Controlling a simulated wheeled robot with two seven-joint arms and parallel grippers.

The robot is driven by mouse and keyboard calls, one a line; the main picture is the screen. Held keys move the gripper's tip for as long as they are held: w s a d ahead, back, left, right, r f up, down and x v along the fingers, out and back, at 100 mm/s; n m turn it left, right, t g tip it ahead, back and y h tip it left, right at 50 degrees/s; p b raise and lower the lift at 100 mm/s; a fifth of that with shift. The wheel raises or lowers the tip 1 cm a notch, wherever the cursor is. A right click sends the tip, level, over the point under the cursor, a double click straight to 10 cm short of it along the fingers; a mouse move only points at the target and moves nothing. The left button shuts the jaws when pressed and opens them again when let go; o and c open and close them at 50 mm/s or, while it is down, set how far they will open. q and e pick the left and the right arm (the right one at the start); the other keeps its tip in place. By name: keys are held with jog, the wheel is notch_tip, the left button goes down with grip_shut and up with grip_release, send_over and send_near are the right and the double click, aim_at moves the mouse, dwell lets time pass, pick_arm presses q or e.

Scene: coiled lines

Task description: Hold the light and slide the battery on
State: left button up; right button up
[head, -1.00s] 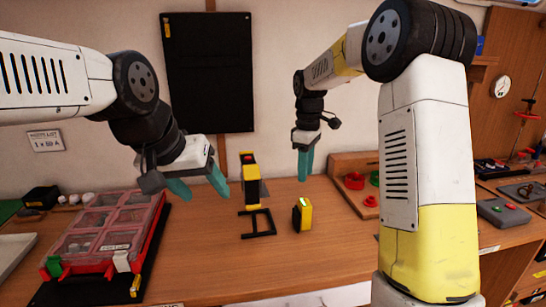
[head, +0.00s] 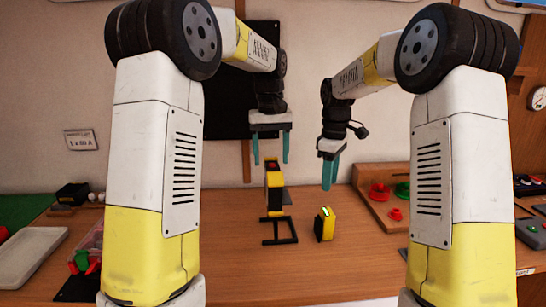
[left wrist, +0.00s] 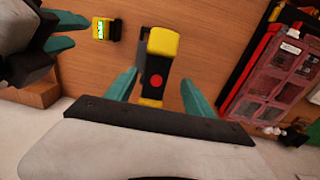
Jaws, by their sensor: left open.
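The light (head: 274,198), yellow and black with a red button, stands upright on a black frame-like foot on the bench. It also shows in the left wrist view (left wrist: 160,47) between and beyond my left fingers. The battery (head: 325,226), a small yellow and black block with a green lit display, stands on the bench to the light's right, apart from it. It also shows in the left wrist view (left wrist: 99,29). My left gripper (head: 270,160) is open and empty, above the light. My right gripper (head: 331,186) has its fingers apart and is empty, above the battery.
A wooden tray (head: 370,212) with red and green round pieces lies at the right. A clear-lidded red case (left wrist: 277,84) is beside the light in the left wrist view, partly hidden by my left arm in the head view. A pale tray (head: 28,255) lies at the left.

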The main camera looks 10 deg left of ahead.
aim_at(273, 180)
pick_arm(q)
jog(key=shift+w+d+f, duration=0.2)
jog(key=shift+w+f, duration=0.3)
notch_tip(273, 180, down, 8)
jog(key=shift+r, duration=0.2)
grip_shut()
dwell(1.2)
